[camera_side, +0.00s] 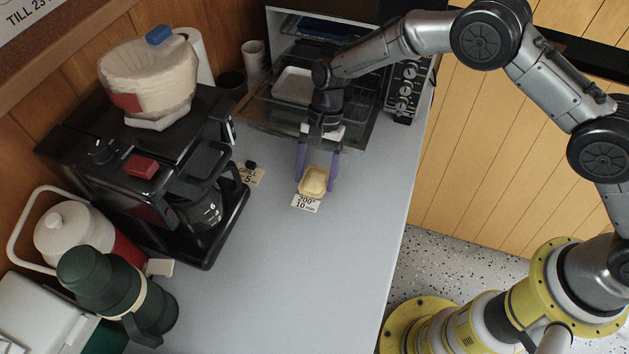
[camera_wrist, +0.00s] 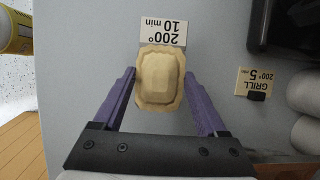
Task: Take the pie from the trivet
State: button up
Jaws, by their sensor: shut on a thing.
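The pie (camera_side: 313,181) is small, pale yellow and oblong with a raised middle. It also shows in the wrist view (camera_wrist: 160,79). My gripper (camera_side: 316,177) points down with its purple fingers on either side of the pie, shut on it. In the wrist view the pie sits between the fingertips (camera_wrist: 160,72). Whether the pie touches the worktop or is a little above it, I cannot tell. I make out no trivet under the pie. A white card reading "200° 10 min" (camera_side: 305,204) lies beside the pie and also shows in the wrist view (camera_wrist: 163,30).
A toaster oven (camera_side: 375,118) stands behind my gripper with its door down and a pale dish (camera_side: 293,85) inside the front. A coffee maker (camera_side: 75,140), a red and white jug (camera_side: 75,235) and a green flask (camera_side: 105,285) fill the left. The front worktop (camera_side: 285,290) is clear.

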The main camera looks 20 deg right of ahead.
jog(key=c, duration=0.5)
jog(key=shift+r, duration=0.2)
